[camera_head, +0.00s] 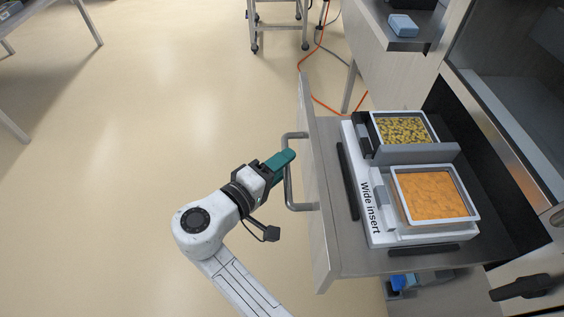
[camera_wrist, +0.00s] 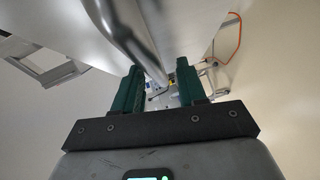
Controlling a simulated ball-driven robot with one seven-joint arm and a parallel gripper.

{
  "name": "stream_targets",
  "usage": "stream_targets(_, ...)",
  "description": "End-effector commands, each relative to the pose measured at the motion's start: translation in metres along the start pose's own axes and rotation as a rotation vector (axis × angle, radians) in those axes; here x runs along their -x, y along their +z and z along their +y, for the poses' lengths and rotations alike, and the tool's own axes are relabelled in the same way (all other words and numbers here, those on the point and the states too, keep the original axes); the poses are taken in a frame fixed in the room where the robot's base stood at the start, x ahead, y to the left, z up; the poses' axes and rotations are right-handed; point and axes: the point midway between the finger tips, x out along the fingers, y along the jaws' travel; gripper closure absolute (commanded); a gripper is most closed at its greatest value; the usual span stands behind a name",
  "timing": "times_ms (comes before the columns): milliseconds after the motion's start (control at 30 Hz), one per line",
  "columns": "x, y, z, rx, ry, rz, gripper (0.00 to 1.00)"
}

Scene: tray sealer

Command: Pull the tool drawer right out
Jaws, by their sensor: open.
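The drawer (camera_head: 321,235) stands out from the machine at the right of the head view. It holds a white plate marked "Wide insert" (camera_head: 371,228). A metal bar handle (camera_head: 288,190) is on the drawer's front; it also shows in the wrist view (camera_wrist: 122,32). My gripper (camera_head: 289,157), with green fingers, is at the handle's far part. In the wrist view my gripper (camera_wrist: 159,85) is open and the bar runs down toward the gap between the fingers. I cannot tell whether the fingers touch the bar.
On the plate sit a tray of orange food (camera_head: 432,193) and a tray of yellow-dark pieces (camera_head: 403,130). A blue block (camera_head: 403,26) lies on a ledge above. A wheeled stand (camera_head: 278,25) and an orange cable (camera_head: 302,65) are behind.

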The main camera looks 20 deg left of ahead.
Motion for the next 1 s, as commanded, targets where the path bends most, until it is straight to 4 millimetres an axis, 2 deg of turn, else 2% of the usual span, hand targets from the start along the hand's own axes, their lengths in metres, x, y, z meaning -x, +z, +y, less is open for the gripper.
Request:
stream_targets(300, 0.059, -0.002, -0.001, 0.001, -0.001, 0.007, 0.59)
stream_targets(500, 0.09, -0.002, -0.001, 0.002, -0.001, 0.006, 0.59)
stream_targets(700, 0.102, -0.001, -0.001, 0.001, -0.001, 0.003, 0.59)
stream_targets(1000, 0.102, -0.001, -0.001, 0.002, -0.001, 0.004, 0.59)
